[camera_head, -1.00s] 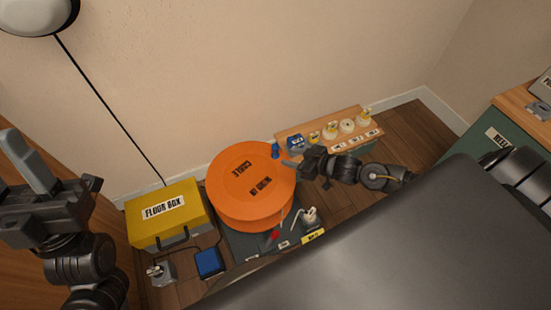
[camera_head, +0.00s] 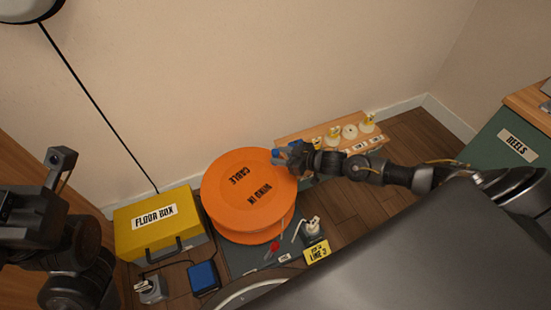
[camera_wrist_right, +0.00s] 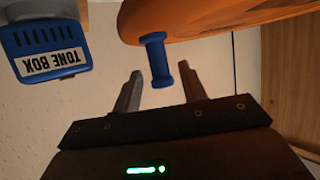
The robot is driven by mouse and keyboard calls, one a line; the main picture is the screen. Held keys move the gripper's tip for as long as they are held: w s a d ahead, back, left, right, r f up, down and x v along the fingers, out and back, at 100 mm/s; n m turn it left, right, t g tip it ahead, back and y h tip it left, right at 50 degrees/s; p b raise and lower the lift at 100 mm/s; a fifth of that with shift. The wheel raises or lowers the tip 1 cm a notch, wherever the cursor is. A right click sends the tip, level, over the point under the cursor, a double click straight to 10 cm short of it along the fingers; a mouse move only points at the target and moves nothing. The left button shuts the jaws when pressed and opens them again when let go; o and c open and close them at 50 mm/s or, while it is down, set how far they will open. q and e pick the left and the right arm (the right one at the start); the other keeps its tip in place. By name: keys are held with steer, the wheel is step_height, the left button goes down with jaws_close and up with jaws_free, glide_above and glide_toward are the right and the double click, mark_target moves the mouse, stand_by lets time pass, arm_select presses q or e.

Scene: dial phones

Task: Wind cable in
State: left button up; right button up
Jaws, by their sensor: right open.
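The orange cable reel (camera_head: 222,205), marked "CABLE" and "WIND IN", lies flat near the wall in the head view. My right gripper (camera_head: 280,156) is at its right edge and hides the reel's blue handle there. The right wrist view shows the blue handle (camera_wrist_right: 157,60) standing out from the reel's orange rim (camera_wrist_right: 200,20). My open right gripper (camera_wrist_right: 160,90) has its fingers on either side of the handle's end, without visible contact. My left gripper (camera_head: 60,160) is at the far left, away from the reel; its finger opening is unclear.
A yellow floor box (camera_head: 150,237) stands left of the reel, with a blue box (camera_head: 203,277) in front. A wooden shelf (camera_head: 290,140) with several pale fittings is behind my right gripper. The blue tone box (camera_wrist_right: 50,50) is close by on the left in the right wrist view.

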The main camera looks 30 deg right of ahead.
steer(key=shift+b+x, duration=0.4)
steer(key=shift+x, duration=0.95)
steer(key=shift+c, duration=0.4)
jaws_close()
